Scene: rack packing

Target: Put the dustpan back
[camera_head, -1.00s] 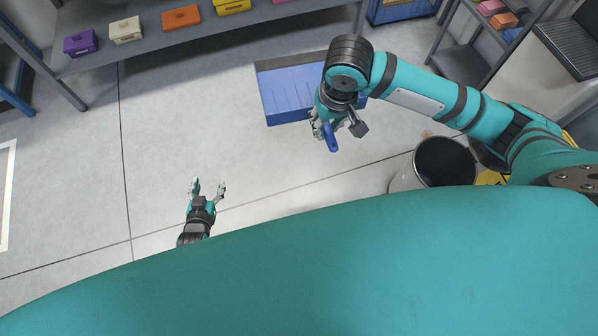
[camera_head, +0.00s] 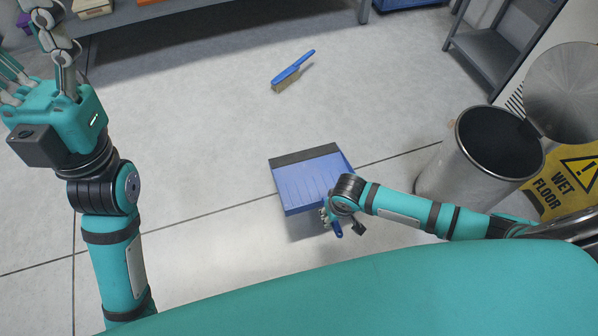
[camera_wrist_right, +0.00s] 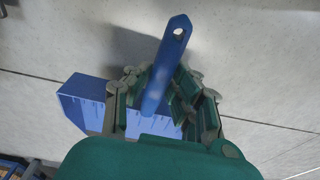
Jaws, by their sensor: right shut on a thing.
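The blue dustpan (camera_head: 308,180) with a dark front lip is held over the floor in the head view. My right gripper (camera_head: 330,215) is shut on its handle. In the right wrist view the fingers (camera_wrist_right: 165,95) close around the blue handle (camera_wrist_right: 172,50), whose holed end sticks out, and part of the pan (camera_wrist_right: 85,103) shows at left. My left gripper (camera_head: 30,75) is at the upper left of the head view, empty, with its fingers spread apart.
A blue hand brush (camera_head: 293,71) lies on the floor beyond the dustpan. A metal trash bin (camera_head: 455,175) with its lid up stands at right, beside a yellow wet floor sign (camera_head: 570,180). Grey shelves (camera_head: 485,58) stand at the back. The floor at centre-left is clear.

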